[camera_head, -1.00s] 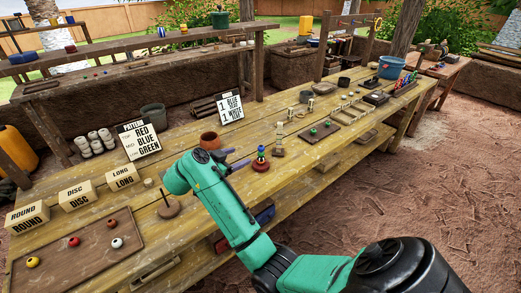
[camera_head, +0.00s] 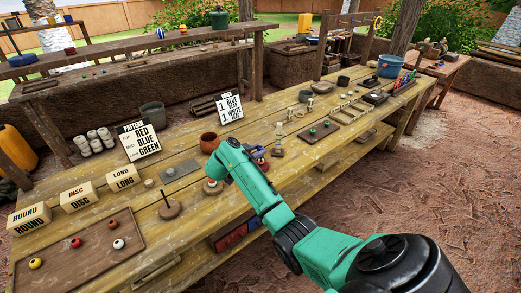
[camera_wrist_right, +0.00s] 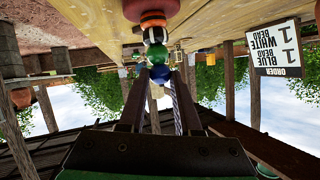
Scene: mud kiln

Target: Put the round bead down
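My right gripper (camera_wrist_right: 160,78) shows in the right wrist view, which is upside down. Its two fingers reach to either side of a dark blue round bead (camera_wrist_right: 159,74). I cannot tell whether they press on it. Green and orange pieces (camera_wrist_right: 153,22) line up with the bead, leading to a reddish round base (camera_wrist_right: 150,6) at the picture's top. In the head view my right arm hides the fingertips and most of this stack; part of the red base (camera_head: 262,161) shows. My left gripper is not in view.
A brown tray (camera_head: 75,262) with several loose beads lies front left. Boxes labelled ROUND (camera_head: 29,217), DISC (camera_head: 79,196) and LONG (camera_head: 123,178) stand behind it. A pattern card (camera_head: 141,142), an order card (camera_head: 230,107) and a clay pot (camera_head: 208,143) stand near the arm.

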